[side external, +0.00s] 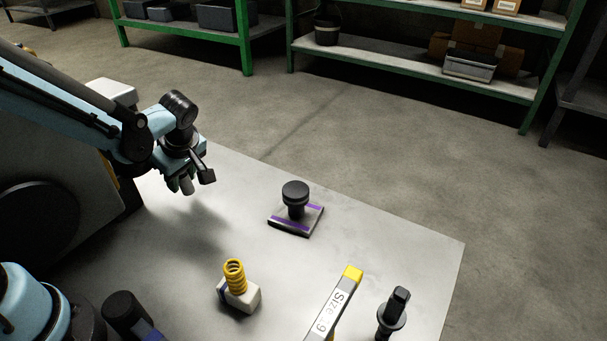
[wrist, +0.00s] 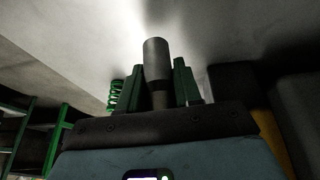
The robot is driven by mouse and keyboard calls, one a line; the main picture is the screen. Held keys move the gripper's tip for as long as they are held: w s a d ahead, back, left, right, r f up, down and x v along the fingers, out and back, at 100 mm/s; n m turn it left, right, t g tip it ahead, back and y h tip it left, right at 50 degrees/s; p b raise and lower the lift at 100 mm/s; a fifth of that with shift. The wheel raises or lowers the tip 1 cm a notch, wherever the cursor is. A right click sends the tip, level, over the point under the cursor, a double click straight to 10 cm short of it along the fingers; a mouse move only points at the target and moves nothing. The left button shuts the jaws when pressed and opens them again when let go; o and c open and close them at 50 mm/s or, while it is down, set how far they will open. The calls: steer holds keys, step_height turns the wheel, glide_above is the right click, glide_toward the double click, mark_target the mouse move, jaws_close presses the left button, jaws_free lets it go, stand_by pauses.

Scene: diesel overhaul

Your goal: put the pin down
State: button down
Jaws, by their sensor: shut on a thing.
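In the wrist view, the pin (wrist: 156,58), a grey cylinder with a narrower neck, sits between the two green fingers of my gripper (wrist: 160,88). The gripper is shut on it at the neck. In the side external view, my gripper (side external: 184,182) hangs above the back left of the grey table (side external: 370,245), and a small grey piece that looks like the pin (side external: 187,187) points down from it. The pin appears clear of the table, with a shadow below. The fingers' exact contact is too small to tell there.
A black mushroom-shaped part (side external: 295,190) stands on a purple-striped plate (side external: 278,224). Nearer are a yellow spring (side external: 234,272) on a pale block (side external: 243,300), a labelled bar (side external: 330,308) and a black flanged part (side external: 392,316). A green spring (wrist: 114,96) shows in the wrist view.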

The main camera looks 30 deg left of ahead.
steer(key=shift+r, duration=0.85)
steer(key=s+d+r, duration=0.4)
steer(key=d+r, duration=0.2)
steer(key=d, duration=0.4)
steer(key=w+d+m+h, duration=0.2)
steer(key=d+m+h, duration=0.8)
steer(key=d+m, duration=2.1)
steer(key=shift+w+a+f+m, duration=0.1)
steer(key=shift+a+f+m, duration=0.45)
steer(key=shift+f, duration=1.1)
steer(key=shift+a+f+m, duration=0.45)
steer(key=shift+a+f, duration=0.05)
steer(key=shift+f, duration=1.1)
steer(key=shift+w+a+f+m, duration=0.1)
steer(key=shift+a+f+m, duration=0.45)
steer(key=shift+f, duration=1.1)
steer(key=shift+f, duration=0.1)
